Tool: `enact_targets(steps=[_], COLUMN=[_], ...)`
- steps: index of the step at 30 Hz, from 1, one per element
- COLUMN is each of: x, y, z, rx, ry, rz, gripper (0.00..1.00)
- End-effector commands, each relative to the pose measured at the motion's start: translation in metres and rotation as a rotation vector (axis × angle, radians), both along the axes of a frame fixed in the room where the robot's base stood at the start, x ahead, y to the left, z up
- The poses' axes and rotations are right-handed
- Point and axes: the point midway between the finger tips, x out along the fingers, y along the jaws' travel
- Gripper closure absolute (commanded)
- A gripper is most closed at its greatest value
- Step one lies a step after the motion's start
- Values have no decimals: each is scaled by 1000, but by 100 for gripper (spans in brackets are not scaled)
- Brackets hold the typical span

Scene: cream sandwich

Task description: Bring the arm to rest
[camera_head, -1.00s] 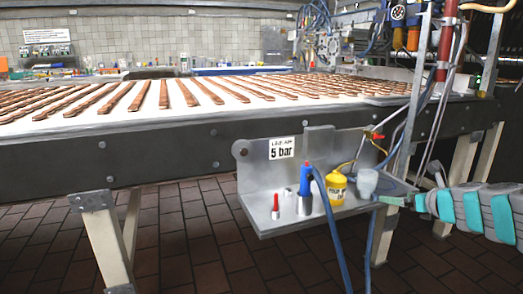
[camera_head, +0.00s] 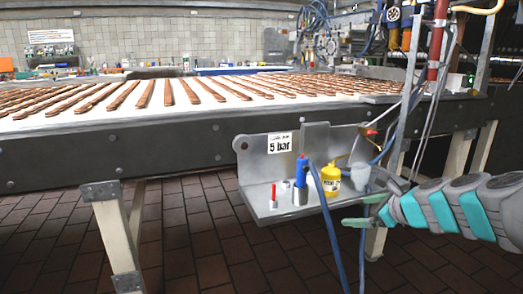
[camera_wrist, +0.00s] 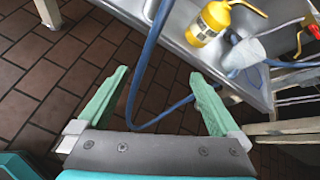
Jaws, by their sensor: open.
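My gripper (camera_head: 362,208) reaches in from the right in the head view, just in front of the right end of a small metal shelf. In the wrist view my gripper (camera_wrist: 158,100) has its two green fingers spread wide apart with nothing held between them. A blue hose and the brick-red floor show beyond the fingers. A yellow bottle (camera_wrist: 208,25) and a grey-white cup (camera_wrist: 243,53) stand on the shelf beyond the fingertips, apart from them.
The metal shelf (camera_head: 262,208) hangs on the conveyor's dark side and carries a blue-topped tool (camera_head: 301,180), the yellow bottle (camera_head: 331,180) and the cup (camera_head: 360,176). A blue hose (camera_head: 328,228) hangs down in front. The tiled floor (camera_head: 205,262) at lower left is clear.

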Motion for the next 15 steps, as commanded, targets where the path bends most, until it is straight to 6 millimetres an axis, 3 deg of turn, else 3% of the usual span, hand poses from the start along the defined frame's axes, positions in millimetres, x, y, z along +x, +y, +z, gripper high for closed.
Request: enact_targets(steps=[5,9,12,15], x=[-45,-116,-178,-241], y=[72,130,151,154], z=[-16,-46,-72,-95], rx=[-250,-526,-714,-874], ry=[2,4,9,17], rz=[332,739,1059,1384], gripper=[0,0,0,0])
